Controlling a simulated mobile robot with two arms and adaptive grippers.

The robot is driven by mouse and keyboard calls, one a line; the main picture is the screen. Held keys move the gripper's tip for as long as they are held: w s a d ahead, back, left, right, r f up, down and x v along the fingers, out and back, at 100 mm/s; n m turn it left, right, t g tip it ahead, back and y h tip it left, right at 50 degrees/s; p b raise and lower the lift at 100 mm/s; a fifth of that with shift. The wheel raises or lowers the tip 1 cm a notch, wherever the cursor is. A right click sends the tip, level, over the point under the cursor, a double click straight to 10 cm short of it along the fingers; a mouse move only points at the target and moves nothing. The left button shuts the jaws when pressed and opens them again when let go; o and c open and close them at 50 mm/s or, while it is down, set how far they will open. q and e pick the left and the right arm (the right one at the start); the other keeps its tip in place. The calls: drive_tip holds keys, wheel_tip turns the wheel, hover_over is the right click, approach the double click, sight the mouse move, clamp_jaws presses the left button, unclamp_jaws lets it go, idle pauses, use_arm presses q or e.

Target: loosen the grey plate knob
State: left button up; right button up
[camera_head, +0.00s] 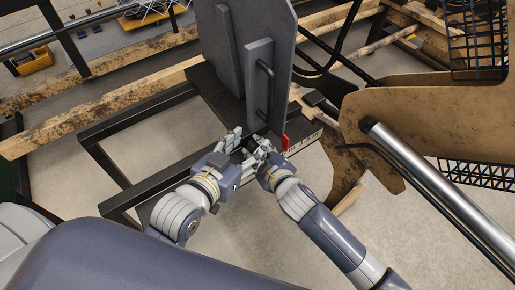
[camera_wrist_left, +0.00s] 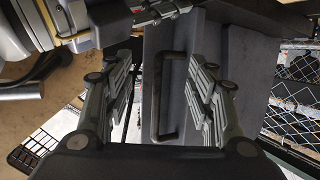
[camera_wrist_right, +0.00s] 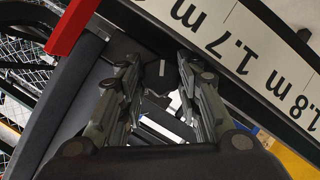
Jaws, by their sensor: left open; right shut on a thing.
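The grey plate (camera_head: 224,52) stands upright on the dark beam, with a bar handle (camera_head: 264,86) on its near block. In the left wrist view the handle (camera_wrist_left: 168,95) shows beyond my open fingers. My left gripper (camera_head: 232,140) is open at the plate's foot, left of my right gripper, and holds nothing. My right gripper (camera_head: 260,150) is low in front of the plate's foot, close to the beam. It is shut on a small dark part, which I take to be the knob.
A red pointer (camera_head: 285,142) sits beside my right gripper, by a white scale (camera_wrist_right: 225,38) marked 1.7 m and 1.8 m. A brown machine part (camera_head: 430,120) and a silver cylinder (camera_head: 435,182) stand close on the right. Dark frame bars lie left.

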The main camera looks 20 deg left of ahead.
drive_tip(key=shift+s+f, duration=0.1)
drive_tip(key=o, duration=1)
drive_tip(key=shift+o, duration=0.2)
use_arm(q)
drive_tip(key=w+a+f+n, duration=0.1)
drive_tip(key=w+a, duration=0.1)
drive_tip(key=a, duration=0.2)
drive_tip(key=shift+m, duration=0.5)
drive_tip(key=d, duration=0.1)
drive_tip(key=s+d, duration=0.1)
drive_tip(key=s+d+r, duration=0.1)
drive_tip(key=d, duration=0.1)
drive_tip(key=shift+s, duration=0.2)
use_arm(e)
drive_tip(key=v, duration=0.8)
